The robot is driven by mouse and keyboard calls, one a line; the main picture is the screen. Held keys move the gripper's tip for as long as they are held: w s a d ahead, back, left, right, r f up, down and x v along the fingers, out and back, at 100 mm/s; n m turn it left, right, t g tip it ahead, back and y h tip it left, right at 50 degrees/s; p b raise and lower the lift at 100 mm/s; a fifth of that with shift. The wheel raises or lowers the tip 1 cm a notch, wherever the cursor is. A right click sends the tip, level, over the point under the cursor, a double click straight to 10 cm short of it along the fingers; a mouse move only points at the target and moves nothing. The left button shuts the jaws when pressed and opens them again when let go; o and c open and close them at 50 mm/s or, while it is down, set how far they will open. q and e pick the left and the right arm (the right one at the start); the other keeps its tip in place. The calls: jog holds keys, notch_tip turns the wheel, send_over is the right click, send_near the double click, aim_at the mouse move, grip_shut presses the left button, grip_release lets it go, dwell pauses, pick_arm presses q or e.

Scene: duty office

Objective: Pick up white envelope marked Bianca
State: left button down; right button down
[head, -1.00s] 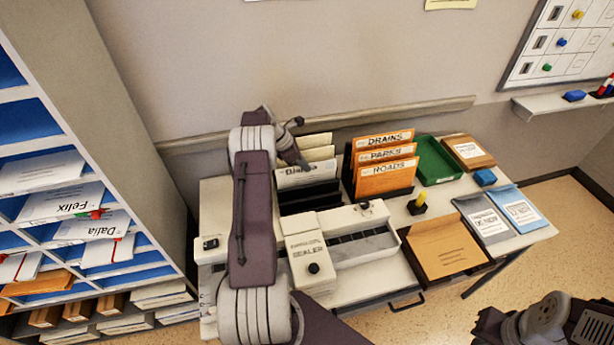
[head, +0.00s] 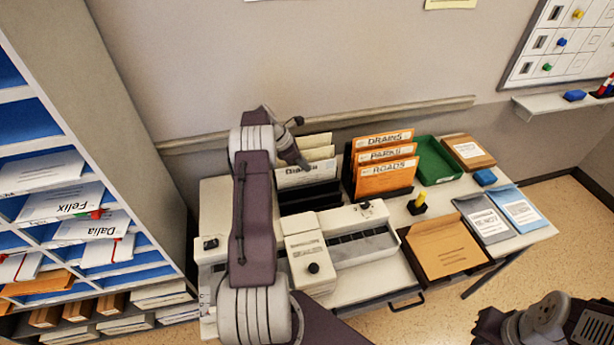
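The white envelope marked Bianca (head: 308,174) stands upright in the front of a black rack (head: 310,196) on the table. Other pale envelopes (head: 318,141) stand behind it. My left gripper (head: 297,160) is over the left part of the Bianca envelope and hides some of it. The arm hides most of the fingers, so I cannot tell whether they are open or shut. Part of my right arm (head: 545,320) shows at the lower right; its fingertips are not visible.
A sealer machine (head: 340,245) stands in front of the rack. Orange folders (head: 386,180), a green tray (head: 436,160), a yellow-handled stamp (head: 419,204) and a brown envelope (head: 444,250) are to the right. A mail shelf (head: 120,110) stands at left.

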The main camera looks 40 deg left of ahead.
aim_at(305, 173)
pick_arm(q)
jog(key=shift+w+a+r, duration=0.15)
jog(key=shift+a+r, duration=0.05)
dwell(0.4)
notch_tip(305, 173, up, 4)
jog(key=shift+d+r+b, duration=0.1)
jog(key=shift+b, duration=0.25)
jog(key=s+d+r+b, duration=0.2)
jog(key=d+r, duration=0.4)
jog(key=d, duration=0.5)
jog(key=shift+d+r, duration=0.15)
jog(key=shift+d, duration=0.05)
